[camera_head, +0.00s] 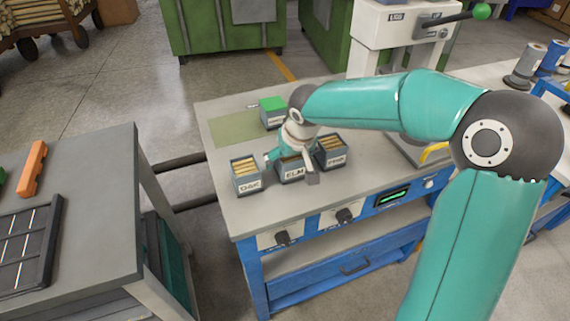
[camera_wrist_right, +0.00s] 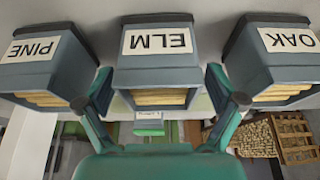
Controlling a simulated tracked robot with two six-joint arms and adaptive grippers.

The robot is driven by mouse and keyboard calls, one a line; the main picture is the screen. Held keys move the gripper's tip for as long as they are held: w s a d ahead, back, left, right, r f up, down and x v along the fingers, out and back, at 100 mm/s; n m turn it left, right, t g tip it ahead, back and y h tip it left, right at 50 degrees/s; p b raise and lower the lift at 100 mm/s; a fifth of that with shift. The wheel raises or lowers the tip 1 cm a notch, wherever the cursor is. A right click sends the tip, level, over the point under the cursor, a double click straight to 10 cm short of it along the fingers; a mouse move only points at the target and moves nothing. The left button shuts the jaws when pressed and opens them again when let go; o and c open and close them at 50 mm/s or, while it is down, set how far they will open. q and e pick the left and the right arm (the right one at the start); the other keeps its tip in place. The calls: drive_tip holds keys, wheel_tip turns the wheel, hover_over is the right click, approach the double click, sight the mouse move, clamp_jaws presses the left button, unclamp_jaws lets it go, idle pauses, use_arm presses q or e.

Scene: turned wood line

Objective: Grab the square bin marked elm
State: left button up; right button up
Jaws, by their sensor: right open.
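The square grey bin marked ELM (camera_head: 292,174) stands upright on the workbench, between two similar bins, with light wood pieces inside. In the right wrist view, which is upside down, the ELM bin (camera_wrist_right: 160,68) is in the middle. My right gripper (camera_head: 290,162) is at the bin from above, partly hiding it in the head view. In the right wrist view the right gripper (camera_wrist_right: 160,85) is open, with one finger on each side of the ELM bin, in the gaps to its neighbours. I cannot tell whether the fingers touch it. My left gripper is out of view.
The OAK bin (camera_head: 246,177) stands close on the left and the PINE bin (camera_head: 333,153) close on the right. A green-topped bin (camera_head: 272,112) stands behind, near a green mat (camera_head: 236,130). A grey-and-white machine (camera_head: 385,40) stands at the bench's back. The front-left bench top is clear.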

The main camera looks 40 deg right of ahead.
drive_tip(key=c, duration=1.3)
drive_tip(key=shift+r, duration=0.1)
drive_tip(key=shift+c, duration=0.2)
